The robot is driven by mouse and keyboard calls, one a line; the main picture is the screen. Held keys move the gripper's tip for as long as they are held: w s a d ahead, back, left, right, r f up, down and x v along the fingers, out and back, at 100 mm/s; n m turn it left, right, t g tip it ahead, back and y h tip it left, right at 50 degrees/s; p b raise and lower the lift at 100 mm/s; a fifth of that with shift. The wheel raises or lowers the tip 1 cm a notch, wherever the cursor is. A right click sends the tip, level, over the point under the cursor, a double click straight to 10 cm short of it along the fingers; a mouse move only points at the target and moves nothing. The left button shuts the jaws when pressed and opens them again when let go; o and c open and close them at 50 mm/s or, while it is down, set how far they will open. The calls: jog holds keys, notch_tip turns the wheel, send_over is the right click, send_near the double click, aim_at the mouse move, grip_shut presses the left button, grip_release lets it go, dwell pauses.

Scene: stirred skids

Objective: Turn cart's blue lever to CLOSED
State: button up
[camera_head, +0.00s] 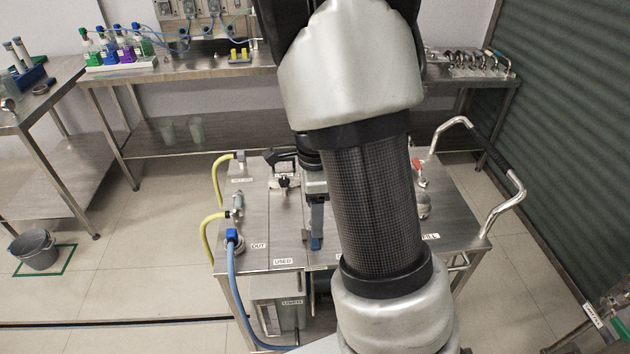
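The steel cart (262,225) stands in front of me, with labels on its top, among them OUT and USED. A blue fitting (231,236) sits at the cart's left front corner on a blue hose; I cannot tell whether it is the blue lever. No CLOSED marking is readable. My gripper (316,240) points down over the middle of the cart, just left of my arm, with a blue patch at its lower end. I cannot tell whether that patch is a finger or part of the cart. The finger gap is not visible. My arm hides much of the cart's middle and right.
Yellow hoses (208,232) loop off the cart's left side. A red-handled valve (419,170) and a bent handle rail (513,195) are on the right. A steel bench (270,72) runs behind. A grey bucket (36,250) stands on the floor at left, with clear floor between.

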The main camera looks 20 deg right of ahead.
notch_tip(320, 180, up, 9)
jog(key=p, duration=0.1)
jog(key=shift+r, duration=0.15)
